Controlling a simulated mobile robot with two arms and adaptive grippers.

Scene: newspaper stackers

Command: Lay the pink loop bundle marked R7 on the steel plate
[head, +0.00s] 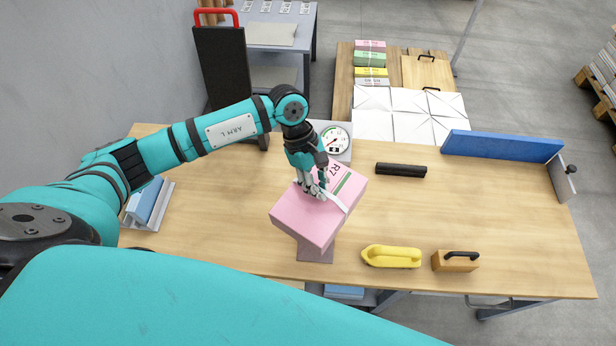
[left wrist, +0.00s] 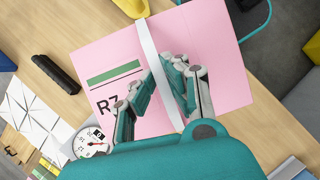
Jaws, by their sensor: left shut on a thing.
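The pink bundle (head: 315,217) marked R7 has a white strap loop around it and a green bar on top. It sits turned at an angle over the wooden table. My left gripper (head: 318,190) is shut on the strap at the bundle's top. In the left wrist view, the gripper fingers (left wrist: 172,98) close at the white strap across the pink bundle (left wrist: 220,60). A mauve-grey flat surface (head: 315,252) shows below the bundle's near edge, possibly the steel plate; the bundle hides the rest. I cannot tell whether they touch. My right gripper is not in view.
A dial scale (head: 335,140) stands just behind the bundle. A blue rail (head: 502,146) lines the back right. The table's right middle is clear.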

